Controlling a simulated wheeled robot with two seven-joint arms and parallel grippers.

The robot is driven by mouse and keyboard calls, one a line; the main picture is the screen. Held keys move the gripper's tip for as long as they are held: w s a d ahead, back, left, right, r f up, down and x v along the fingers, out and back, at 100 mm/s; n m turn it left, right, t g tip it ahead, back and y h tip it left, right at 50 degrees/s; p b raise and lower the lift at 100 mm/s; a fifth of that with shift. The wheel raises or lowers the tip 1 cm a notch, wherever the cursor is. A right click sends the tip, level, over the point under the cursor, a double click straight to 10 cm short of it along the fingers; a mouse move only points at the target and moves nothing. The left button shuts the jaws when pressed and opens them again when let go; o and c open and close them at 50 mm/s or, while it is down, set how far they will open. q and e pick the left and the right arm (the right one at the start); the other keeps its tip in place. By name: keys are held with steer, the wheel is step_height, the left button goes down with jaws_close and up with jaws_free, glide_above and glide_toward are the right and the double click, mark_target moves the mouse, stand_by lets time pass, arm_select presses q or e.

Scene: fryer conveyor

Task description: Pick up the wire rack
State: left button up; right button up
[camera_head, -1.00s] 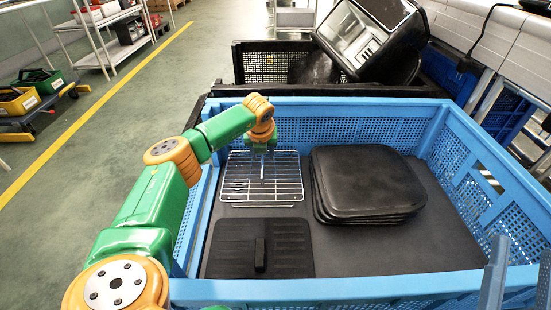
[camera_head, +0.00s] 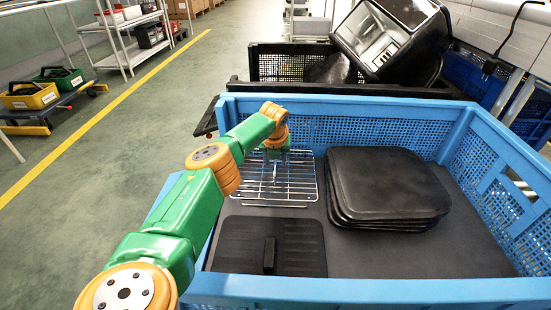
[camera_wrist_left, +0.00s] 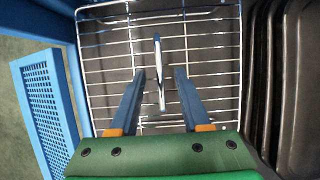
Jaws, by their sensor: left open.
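The wire rack (camera_head: 300,190) is a silver grid lying in the blue crate (camera_head: 390,291), toward its far left. A raised upright metal piece stands near its middle; it also shows in the left wrist view, where the rack (camera_wrist_left: 215,55) fills most of the picture. My left gripper (camera_head: 275,163) is above the rack, pointing down. In the left wrist view its two fingers (camera_wrist_left: 158,80) are open, one on each side of the upright piece, with gaps on both sides. My right gripper is not in view.
A stack of black trays (camera_head: 390,185) lies right of the rack, close to it. A black flat lid with a handle (camera_head: 270,246) lies in front. The crate walls surround them. A black crate (camera_head: 290,65) with an appliance (camera_head: 390,38) stands behind.

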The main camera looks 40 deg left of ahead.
arm_select(q)
jaws_close()
stand_by(1.4)
